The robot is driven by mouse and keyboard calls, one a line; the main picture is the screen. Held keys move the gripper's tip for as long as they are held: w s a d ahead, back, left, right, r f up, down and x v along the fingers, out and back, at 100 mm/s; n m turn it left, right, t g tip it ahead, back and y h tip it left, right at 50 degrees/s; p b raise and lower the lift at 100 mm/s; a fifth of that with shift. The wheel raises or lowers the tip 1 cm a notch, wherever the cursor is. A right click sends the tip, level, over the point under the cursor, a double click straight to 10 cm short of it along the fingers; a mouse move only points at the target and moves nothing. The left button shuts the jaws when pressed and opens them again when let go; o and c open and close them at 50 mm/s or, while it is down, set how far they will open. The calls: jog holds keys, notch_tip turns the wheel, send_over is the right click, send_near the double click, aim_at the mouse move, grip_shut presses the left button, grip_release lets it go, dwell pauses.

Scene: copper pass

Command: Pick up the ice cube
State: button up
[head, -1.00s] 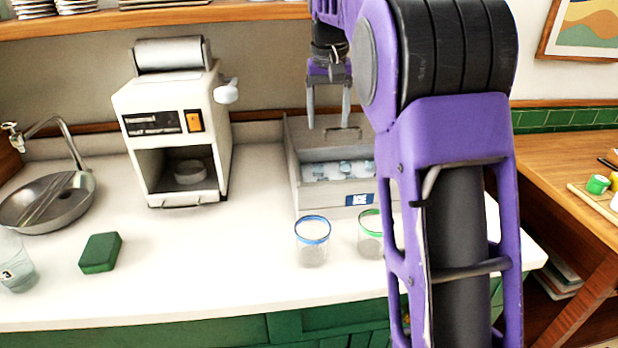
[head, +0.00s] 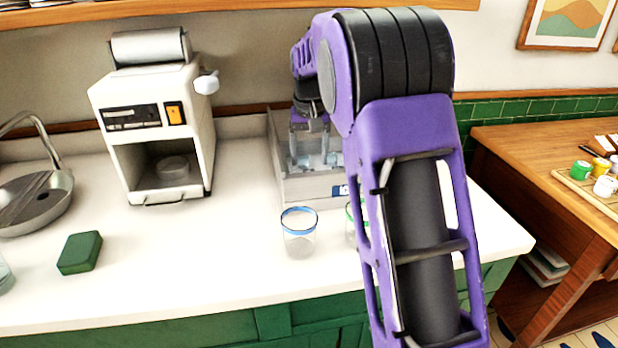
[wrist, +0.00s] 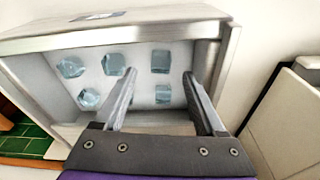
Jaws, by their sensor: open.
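Several pale blue ice cubes lie apart in the open grey bin (head: 308,189) on the counter. In the wrist view, one ice cube (wrist: 160,62) shows between the lines of my fingertips, with another ice cube (wrist: 163,94) nearer between the fingers. Others, such as this ice cube (wrist: 70,67), lie to the left. My gripper (wrist: 159,75) is open and empty, pointing into the bin. In the head view, my gripper (head: 309,147) is over the bin's inside. The height left between the fingertips and the cubes is hard to tell. My arm hides the bin's right side.
A blue-rimmed glass (head: 299,235) stands in front of the bin, with a green-rimmed glass (head: 350,222) partly behind my arm. A white machine (head: 150,125) stands left of the bin.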

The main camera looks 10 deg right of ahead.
aim_at(309, 169)
jog(key=f, duration=0.4)
jog(key=shift+w+f+b, duration=0.2)
jog(key=shift+w+b, duration=0.05)
jog(key=shift+b, duration=0.05)
grip_shut()
